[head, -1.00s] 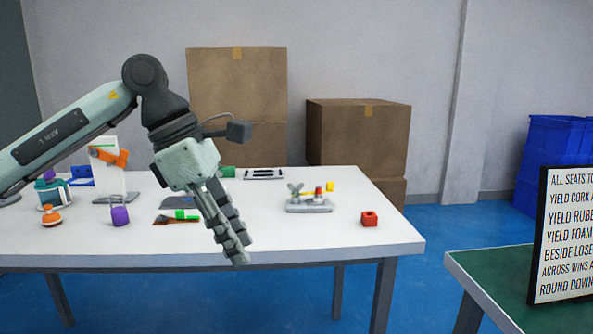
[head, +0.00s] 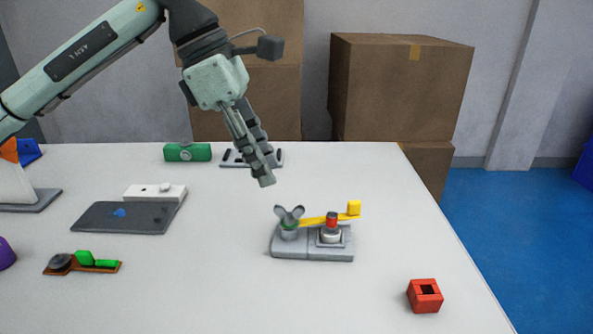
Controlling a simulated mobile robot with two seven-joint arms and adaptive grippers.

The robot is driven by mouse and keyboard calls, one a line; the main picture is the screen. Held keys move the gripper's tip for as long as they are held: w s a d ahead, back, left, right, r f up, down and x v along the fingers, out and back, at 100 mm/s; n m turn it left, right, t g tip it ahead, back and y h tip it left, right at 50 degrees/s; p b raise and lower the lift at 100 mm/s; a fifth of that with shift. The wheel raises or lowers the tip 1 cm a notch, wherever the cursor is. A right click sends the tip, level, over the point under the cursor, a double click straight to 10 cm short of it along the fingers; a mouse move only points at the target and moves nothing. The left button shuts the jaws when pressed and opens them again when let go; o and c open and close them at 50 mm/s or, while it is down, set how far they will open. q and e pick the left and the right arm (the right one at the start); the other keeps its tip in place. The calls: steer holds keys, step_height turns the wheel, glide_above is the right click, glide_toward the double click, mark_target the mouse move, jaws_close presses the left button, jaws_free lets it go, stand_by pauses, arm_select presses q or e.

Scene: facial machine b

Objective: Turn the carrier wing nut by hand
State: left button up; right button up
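The wing nut (head: 289,215) is grey with two upright wings. It sits at the left end of a grey metal carrier block (head: 312,244) on the white table. A yellow arm (head: 335,216) runs from beside the nut to a yellow block at its right end, past a red-topped post (head: 331,224). My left gripper (head: 266,178) hangs above and to the left of the wing nut, pointing down, apart from it. Its fingers look close together, seen from the side, and nothing shows between them. My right gripper is out of view.
A red cube with a square hole (head: 425,296) lies at the front right of the table (head: 230,290). A dark plate (head: 130,217), a brown piece with green parts (head: 85,262) and a green block (head: 187,152) lie to the left. Cardboard boxes (head: 395,95) stand behind.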

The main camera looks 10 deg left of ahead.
mark_target(288, 205)
arm_select(q)
steer(key=x, duration=0.6)
steer(key=shift+p+x, duration=0.3)
steer(key=shift+x, duration=0.5)
steer(key=shift+w, duration=0.15)
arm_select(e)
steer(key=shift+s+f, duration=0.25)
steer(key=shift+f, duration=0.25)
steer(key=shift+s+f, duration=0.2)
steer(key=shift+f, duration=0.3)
arm_select(q)
steer(key=shift+c, duration=0.6)
jaws_close()
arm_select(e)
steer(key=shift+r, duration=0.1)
